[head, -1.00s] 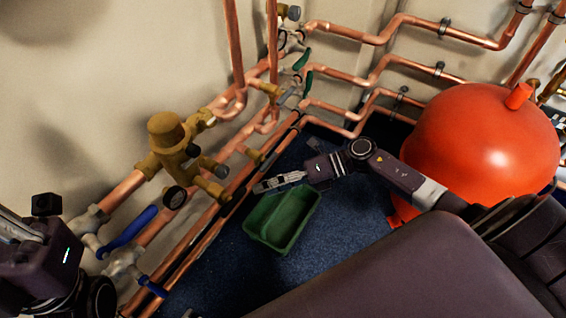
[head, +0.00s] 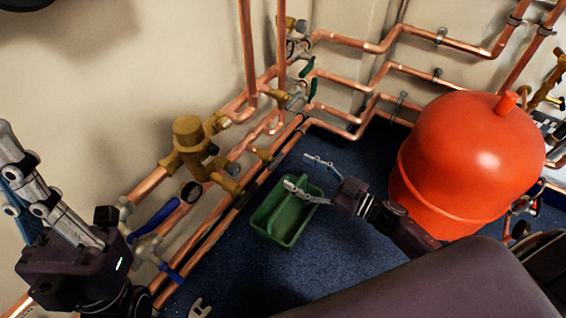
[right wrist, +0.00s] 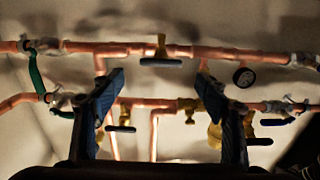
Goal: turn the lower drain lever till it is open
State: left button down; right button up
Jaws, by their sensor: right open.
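My right gripper (head: 308,176) is open and empty, with its two fingers spread above the green tray. In the right wrist view, its fingers (right wrist: 160,82) frame the pipework, which lies beyond them. A brass valve with a dark handle (right wrist: 120,128) hangs low, near the left finger. Another dark handle (right wrist: 160,61) is on the upper pipe. Which is the lower drain lever I cannot tell for certain. In the head view, a small brass fitting (head: 262,154) is on the lower pipes, apart from the right gripper. My left gripper (head: 35,190) points up at the left; its opening is unclear.
A green tray (head: 286,209) is on the blue floor (head: 240,262). A red tank (head: 462,155) stands at the right. Blue levers (head: 156,218) and green levers (head: 308,68) are on the copper pipes along the wall. A brass valve body (head: 188,145) sticks out from the wall.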

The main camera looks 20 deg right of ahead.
aim_at(278, 162)
jog(key=b+x, duration=0.1)
jog(key=x, duration=0.5)
jog(key=shift+w+a+b, duration=0.3)
jog(key=shift+b, duration=0.1)
jog(key=shift+c, duration=0.6)
jog(key=c, duration=1)
